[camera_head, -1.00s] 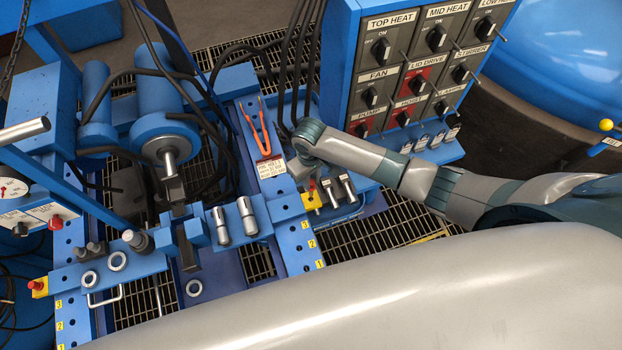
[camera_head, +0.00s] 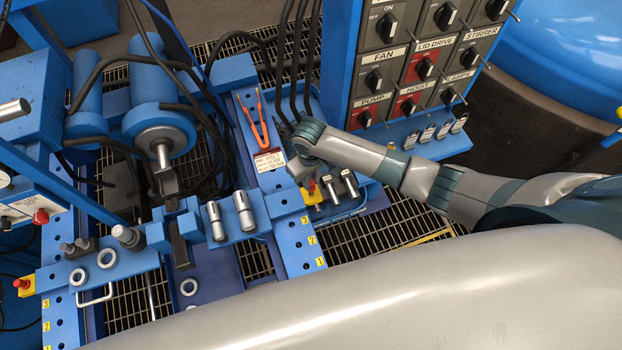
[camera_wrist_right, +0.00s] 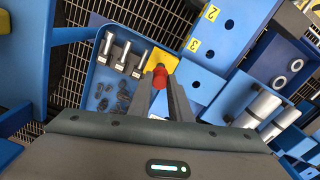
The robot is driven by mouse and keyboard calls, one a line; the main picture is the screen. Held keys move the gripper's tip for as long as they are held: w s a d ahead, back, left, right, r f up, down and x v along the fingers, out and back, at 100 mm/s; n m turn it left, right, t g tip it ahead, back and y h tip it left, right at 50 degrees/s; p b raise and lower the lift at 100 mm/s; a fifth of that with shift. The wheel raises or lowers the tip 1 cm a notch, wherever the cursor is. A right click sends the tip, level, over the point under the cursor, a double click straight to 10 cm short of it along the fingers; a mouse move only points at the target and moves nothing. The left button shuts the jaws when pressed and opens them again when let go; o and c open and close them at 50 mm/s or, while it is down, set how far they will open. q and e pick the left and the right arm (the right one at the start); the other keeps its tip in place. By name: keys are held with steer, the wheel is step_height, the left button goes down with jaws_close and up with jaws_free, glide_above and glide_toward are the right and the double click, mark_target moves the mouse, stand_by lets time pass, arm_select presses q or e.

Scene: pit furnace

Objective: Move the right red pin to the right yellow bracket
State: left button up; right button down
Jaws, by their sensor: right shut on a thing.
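In the wrist view my right gripper (camera_wrist_right: 160,82) is shut on the right red pin (camera_wrist_right: 160,76), whose red end shows between the two dark fingers. Whether the pin is seated or lifted cannot be told. My left gripper is not in view.
A blue tray (camera_wrist_right: 95,75) beside the gripper holds several metal pins and small dark parts. Another red knob on a yellow block (camera_head: 22,286) is at far left. Blue rails with numbered holes lie near.

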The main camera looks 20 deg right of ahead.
steer(key=shift+f+b, duration=0.4)
steer(key=shift+f, duration=1.2)
steer(key=c, duration=1.5)
jaws_free()
steer(key=shift+c, duration=0.2)
steer(key=shift+r, duration=0.1)
step_height(320, 180, up, 17)
steer(key=b, duration=0.1)
steer(key=shift+a, duration=0.15)
steer(key=shift+s, duration=0.15)
